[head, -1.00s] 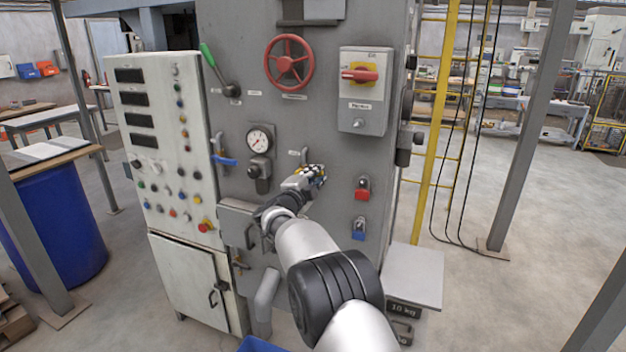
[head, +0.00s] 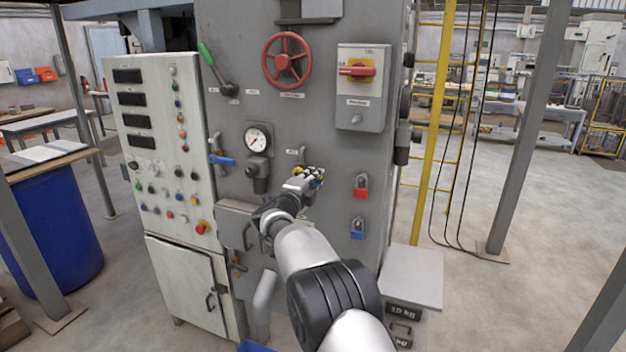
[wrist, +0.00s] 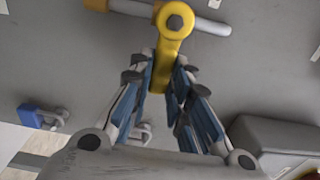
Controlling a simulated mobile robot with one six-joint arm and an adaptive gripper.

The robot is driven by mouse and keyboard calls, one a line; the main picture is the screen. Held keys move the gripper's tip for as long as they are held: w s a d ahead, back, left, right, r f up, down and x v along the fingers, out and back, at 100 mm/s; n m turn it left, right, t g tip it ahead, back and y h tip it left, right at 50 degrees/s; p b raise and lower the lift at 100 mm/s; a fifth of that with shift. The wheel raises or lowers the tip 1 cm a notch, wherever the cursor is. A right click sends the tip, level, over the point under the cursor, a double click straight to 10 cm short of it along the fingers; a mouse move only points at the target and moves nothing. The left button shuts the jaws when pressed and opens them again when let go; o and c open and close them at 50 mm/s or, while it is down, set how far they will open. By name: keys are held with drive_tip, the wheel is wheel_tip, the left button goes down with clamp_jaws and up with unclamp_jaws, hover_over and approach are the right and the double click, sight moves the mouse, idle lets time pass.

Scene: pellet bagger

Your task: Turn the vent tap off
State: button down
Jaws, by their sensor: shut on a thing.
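The vent tap with a yellow handle sits on a short pipe (wrist: 205,22) on the grey panel. In the wrist view its yellow handle (wrist: 169,52) stands across the pipe, with its end between my fingers. My gripper (wrist: 173,90) is shut on that handle, its blue-padded fingers on both sides of it. In the head view my gripper (head: 314,180) is at the panel, right of and below the pressure gauge. The tap's pipe (head: 301,154) shows just above it there; the fingers hide most of the handle.
A blue-handled tap (head: 222,160) is left of the gauge (head: 257,138). A red padlock (head: 361,186) and a blue padlock (head: 357,228) hang to the right. A red handwheel (head: 287,60) and a switch box (head: 362,88) are above. A grey box (wrist: 275,145) stands out in the wrist view.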

drive_tip(key=c, duration=1.5)
unclamp_jaws()
drive_tip(key=v, duration=1.2)
drive_tip(key=shift+r, duration=0.1)
